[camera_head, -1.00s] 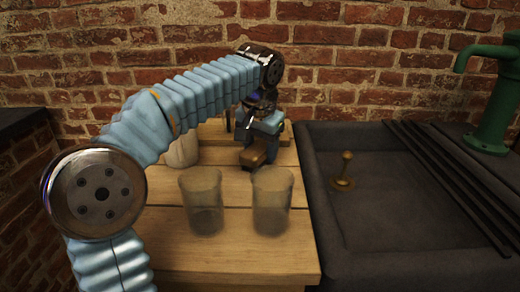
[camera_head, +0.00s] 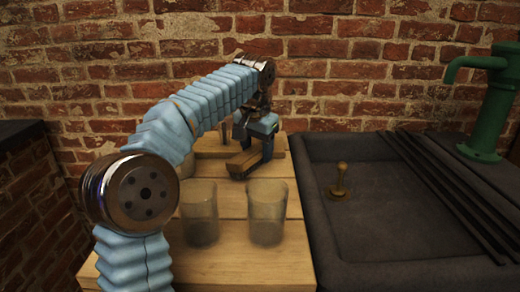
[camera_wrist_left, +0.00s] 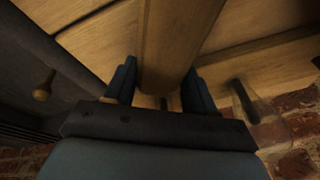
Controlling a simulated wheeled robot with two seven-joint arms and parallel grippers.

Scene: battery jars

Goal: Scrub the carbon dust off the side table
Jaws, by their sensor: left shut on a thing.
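My left gripper (camera_head: 258,146) is shut on a wooden brush (camera_head: 243,163), a long block held low at the back of the side table (camera_head: 235,262). In the left wrist view the brush (camera_wrist_left: 172,45) runs between the two blue fingers (camera_wrist_left: 160,85). I cannot tell whether its underside touches the wood. Two cloudy glass jars, the left jar (camera_head: 199,215) and the right jar (camera_head: 267,215), stand upright nearer the front, apart from the brush. I cannot make out carbon dust on the planks. My right gripper is not in view.
A third jar (camera_head: 186,166) is partly hidden behind my left arm. A low wooden piece (camera_head: 212,146) lies at the table's back by the brick wall. A dark stone sink (camera_head: 380,235) with a brass knob (camera_head: 340,180) adjoins on the right. A green pump (camera_head: 488,110) stands beyond.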

